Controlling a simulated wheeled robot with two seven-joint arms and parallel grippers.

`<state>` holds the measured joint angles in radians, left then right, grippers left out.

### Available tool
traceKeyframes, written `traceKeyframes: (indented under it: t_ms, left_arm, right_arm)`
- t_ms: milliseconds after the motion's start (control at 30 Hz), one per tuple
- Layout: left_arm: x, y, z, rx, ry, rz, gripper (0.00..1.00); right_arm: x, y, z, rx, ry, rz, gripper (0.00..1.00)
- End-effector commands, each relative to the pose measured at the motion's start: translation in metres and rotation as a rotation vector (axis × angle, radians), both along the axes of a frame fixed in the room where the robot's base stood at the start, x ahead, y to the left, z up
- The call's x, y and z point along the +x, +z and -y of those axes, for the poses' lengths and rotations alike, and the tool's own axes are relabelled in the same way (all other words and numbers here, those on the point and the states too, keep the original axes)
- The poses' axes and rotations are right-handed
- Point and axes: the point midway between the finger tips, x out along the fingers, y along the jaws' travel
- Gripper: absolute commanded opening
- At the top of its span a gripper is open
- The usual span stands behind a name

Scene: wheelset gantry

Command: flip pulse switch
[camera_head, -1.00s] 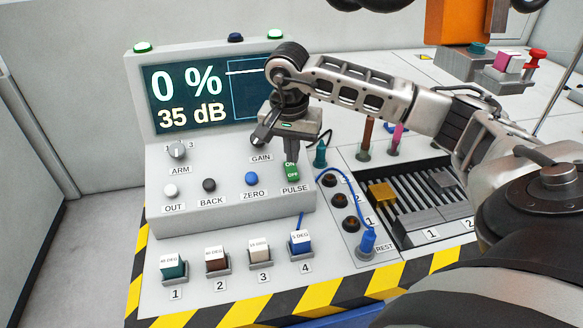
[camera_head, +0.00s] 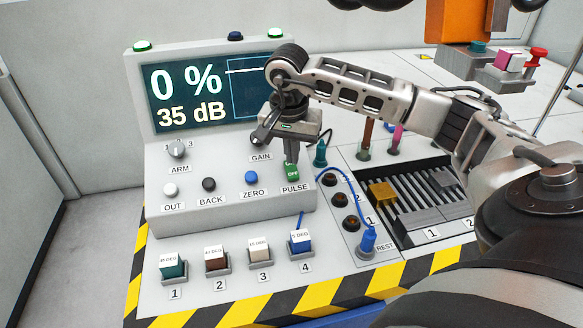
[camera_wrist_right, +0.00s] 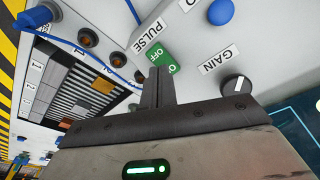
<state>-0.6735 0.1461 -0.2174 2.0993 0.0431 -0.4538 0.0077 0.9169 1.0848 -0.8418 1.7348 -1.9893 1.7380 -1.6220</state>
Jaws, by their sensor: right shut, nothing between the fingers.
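The green pulse switch (camera_head: 292,173), marked OFF on its visible part, sits above the PULSE label on the sloped panel in the head view. It also shows in the right wrist view (camera_wrist_right: 158,56), partly hidden behind my fingers. My right gripper (camera_head: 291,160) is shut and empty, pointing down with its fingertips at the upper part of the switch. In the right wrist view the closed fingers (camera_wrist_right: 157,75) overlap the switch's ON end; I cannot tell whether they touch it. My left gripper is not in view.
The GAIN knob (camera_wrist_right: 236,86) is close beside my gripper. A blue ZERO button (camera_head: 252,177) is left of the switch. A teal plug (camera_head: 321,155) and a blue cable (camera_head: 352,190) are to its right. The display (camera_head: 200,97) reads 0 % and 35 dB.

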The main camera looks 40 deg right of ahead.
Motion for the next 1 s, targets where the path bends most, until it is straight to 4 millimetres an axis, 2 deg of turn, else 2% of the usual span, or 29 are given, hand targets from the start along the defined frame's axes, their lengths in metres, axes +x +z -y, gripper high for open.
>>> traceKeyframes:
  t_ms: [1000]
  left_arm:
    - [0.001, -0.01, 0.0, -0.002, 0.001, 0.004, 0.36]
  right_arm:
    - [0.0, -0.016, 0.0, 0.0, -0.001, 0.0, 0.0]
